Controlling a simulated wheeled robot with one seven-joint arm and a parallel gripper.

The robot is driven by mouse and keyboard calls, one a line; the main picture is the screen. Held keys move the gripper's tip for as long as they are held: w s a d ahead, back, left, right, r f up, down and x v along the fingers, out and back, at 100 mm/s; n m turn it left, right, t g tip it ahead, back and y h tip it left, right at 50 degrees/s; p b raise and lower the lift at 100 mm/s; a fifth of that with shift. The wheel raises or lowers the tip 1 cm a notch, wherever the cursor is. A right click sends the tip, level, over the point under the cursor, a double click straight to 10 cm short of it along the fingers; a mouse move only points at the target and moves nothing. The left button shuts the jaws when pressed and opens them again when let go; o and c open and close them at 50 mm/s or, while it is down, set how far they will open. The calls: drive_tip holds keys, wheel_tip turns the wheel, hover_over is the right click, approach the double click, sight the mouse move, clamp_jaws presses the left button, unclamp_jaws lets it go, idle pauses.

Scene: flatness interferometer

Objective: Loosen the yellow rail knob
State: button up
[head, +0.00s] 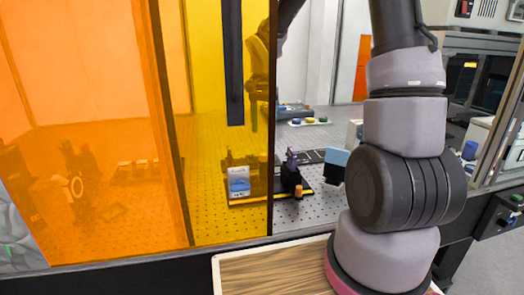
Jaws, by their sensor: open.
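A small orange-yellow knob (298,191) shows low on the front of a dark mount; it looks like the rail knob, but it is too small to be sure. The dark mount (291,172) stands on a black, yellow-edged base on the perforated table, just right of the amber panel's edge. My gripper (257,125) is seen through the yellow panel, pointing down above and left of the mount, apart from it. It is open and appears empty. Its fingertips are blurred by the tinted panel.
An orange panel (90,110) and a yellow panel (208,100) cover the left of the perforated table (330,215). A blue-and-white box (239,182) stands left of the mount. A light-blue plate (337,160) is at its right. A tray with coloured knobs (308,122) lies behind.

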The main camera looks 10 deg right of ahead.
wheel_tip(320, 180, down, 8)
drive_tip(key=shift+f, duration=0.25)
clamp_jaws()
